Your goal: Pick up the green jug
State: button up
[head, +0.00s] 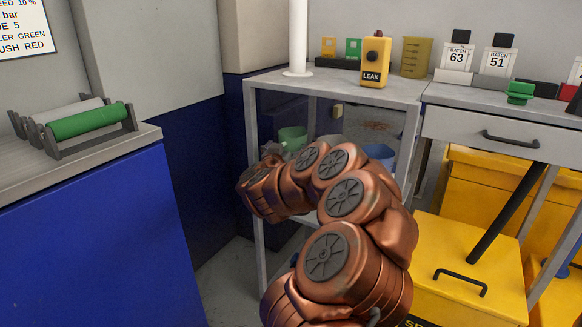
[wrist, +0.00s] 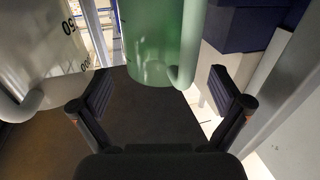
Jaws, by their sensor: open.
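The green jug (head: 292,137) stands on the shelf inside the grey metal frame in the head view, partly hidden by my arm. In the wrist view the green jug (wrist: 150,45) fills the top middle, its handle on its right side. My gripper (wrist: 162,76) is open and empty. Its two fingers are spread wide, and the jug's near end lies ahead, between their lines. I cannot tell whether the fingers reach beside it. In the head view my gripper is mostly hidden behind my arm.
A clear jug with markings (wrist: 40,50) is close on the left of the green jug in the wrist view. A blue container (head: 380,153) sits farther right on the shelf. The frame's top (head: 335,85) holds a yellow LEAK box (head: 375,62) above. A white post (head: 298,40) stands there.

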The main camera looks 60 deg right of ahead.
jog(key=shift+r+b+x, duration=0.2)
jog(key=shift+b+x, duration=0.35)
jog(key=shift+x, duration=0.7)
jog(key=shift+r+b+x, duration=0.15)
jog(key=shift+b+x, duration=0.35)
jog(key=shift+x, duration=0.7)
jog(key=shift+c, duration=0.2)
jog(key=c, duration=1.2)
jog(key=shift+o, duration=0.2)
